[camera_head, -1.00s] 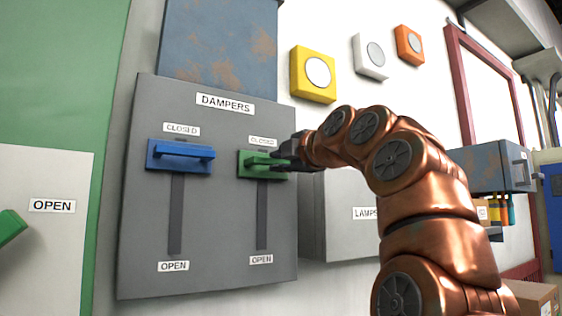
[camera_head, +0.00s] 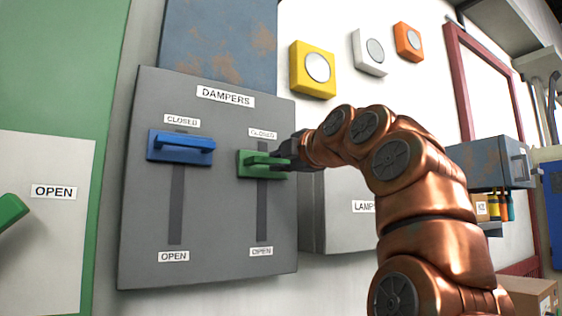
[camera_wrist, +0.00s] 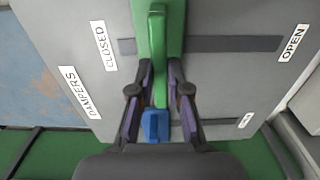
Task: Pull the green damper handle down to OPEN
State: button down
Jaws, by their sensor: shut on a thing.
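The green damper handle (camera_head: 256,160) sits on the right slot of the grey damper panel (camera_head: 215,220), near the CLOSED label and well above OPEN. A short bit of slot shows on its CLOSED side in the wrist view. My gripper (camera_head: 288,160) reaches it from the right and is shut on its bar. In the wrist view my gripper (camera_wrist: 160,72) has one finger on each side of the green bar (camera_wrist: 158,45).
The blue handle (camera_head: 180,147) is at CLOSED on the left slot. It also shows between the fingers in the wrist view (camera_wrist: 155,124). The lower right slot (camera_head: 262,215) is clear. A grey LAMPS box (camera_head: 345,235) stands right of the panel, behind my arm.

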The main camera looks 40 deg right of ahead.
notch_tip(320, 180, down, 14)
jog(key=b, duration=1.3)
jog(key=shift+w+b, duration=0.15)
jog(key=shift+b, duration=0.25)
jog(key=shift+f, duration=0.1)
jog(key=c, duration=1.2)
grip_release()
jog(key=shift+o, duration=0.4)
jog(key=shift+r, duration=0.2)
jog(key=shift+s, duration=0.2)
jog(key=s+a, duration=0.1)
jog(key=s, duration=1)
jog(key=shift+s, duration=0.4)
